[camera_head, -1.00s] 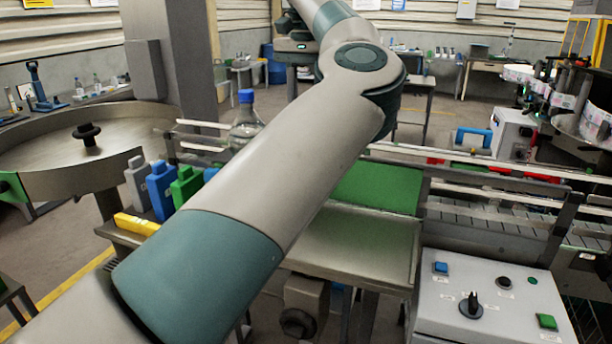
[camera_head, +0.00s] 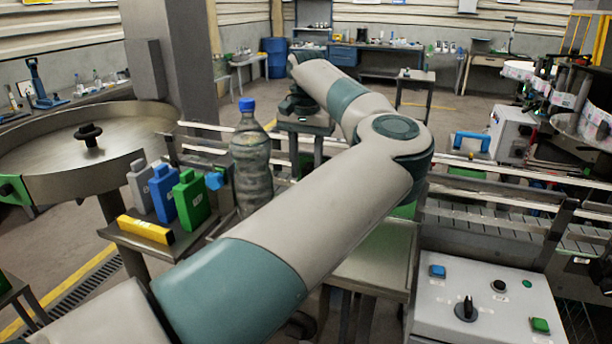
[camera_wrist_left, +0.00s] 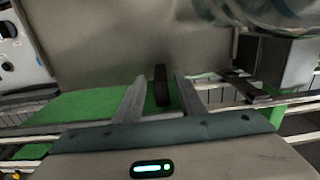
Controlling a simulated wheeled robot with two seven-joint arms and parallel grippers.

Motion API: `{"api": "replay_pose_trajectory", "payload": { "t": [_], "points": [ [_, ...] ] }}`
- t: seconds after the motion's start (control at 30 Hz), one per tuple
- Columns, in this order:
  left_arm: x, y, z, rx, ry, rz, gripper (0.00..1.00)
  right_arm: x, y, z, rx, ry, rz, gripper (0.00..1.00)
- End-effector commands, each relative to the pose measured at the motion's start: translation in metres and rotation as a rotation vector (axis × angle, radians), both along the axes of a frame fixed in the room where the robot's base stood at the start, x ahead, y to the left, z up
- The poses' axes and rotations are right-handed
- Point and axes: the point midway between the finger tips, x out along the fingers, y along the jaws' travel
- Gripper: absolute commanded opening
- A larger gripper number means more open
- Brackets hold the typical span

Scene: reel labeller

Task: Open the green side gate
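The green side gate (camera_head: 405,210) is mostly hidden behind my left arm in the head view; only small green patches show. In the left wrist view a green panel (camera_wrist_left: 75,106) lies beside the grey metal surface. An upright dark handle (camera_wrist_left: 161,88) shows between the two fingers of my left gripper (camera_wrist_left: 160,78). The fingers stand apart, with a gap on both sides of the handle. In the head view my left gripper (camera_head: 306,160) points downward beyond the clear bottle, its tips hard to make out. My right gripper is not in view.
A clear bottle with a blue cap (camera_head: 251,160) stands left of my arm, near grey, blue (camera_head: 163,192) and green bottles and a yellow block (camera_head: 146,230). A round metal table (camera_head: 50,150) is at left. A control box (camera_head: 480,300) and conveyor rails are at right.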

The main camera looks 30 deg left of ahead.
Motion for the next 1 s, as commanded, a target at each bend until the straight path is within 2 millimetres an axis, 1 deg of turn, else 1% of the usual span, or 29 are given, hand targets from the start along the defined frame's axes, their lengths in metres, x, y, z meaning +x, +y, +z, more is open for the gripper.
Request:
{"api": "replay_pose_trajectory", "payload": {
  "t": [0.03,0.1,0.3,0.47,0.67,0.7,0.73,0.83,1.0],
  "points": [
    [-0.001,-0.001,-0.007,0.0,0.003,0.0,0.36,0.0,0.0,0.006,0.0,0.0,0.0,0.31],
    [-0.001,0.0,-0.016,-0.001,0.003,0.0,0.36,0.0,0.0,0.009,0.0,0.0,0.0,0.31],
    [0.0,0.0,-0.034,0.0,0.001,-0.001,0.36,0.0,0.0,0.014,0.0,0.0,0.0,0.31],
    [0.0,0.0,-0.039,0.001,0.0,-0.001,0.36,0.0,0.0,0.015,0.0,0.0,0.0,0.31],
    [0.0,0.0,-0.039,0.001,0.0,-0.001,0.36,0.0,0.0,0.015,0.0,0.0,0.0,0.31],
    [0.0,0.0,-0.039,0.001,0.0,-0.001,0.31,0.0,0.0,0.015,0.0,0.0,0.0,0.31],
    [0.0,0.0,-0.039,0.001,0.0,-0.001,0.24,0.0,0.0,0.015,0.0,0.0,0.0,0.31],
    [0.0,0.0,-0.039,0.001,0.0,-0.001,0.0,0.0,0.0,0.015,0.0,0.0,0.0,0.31],
    [0.0,0.0,-0.039,0.001,0.0,-0.001,0.0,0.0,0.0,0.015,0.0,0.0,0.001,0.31]
  ]
}}
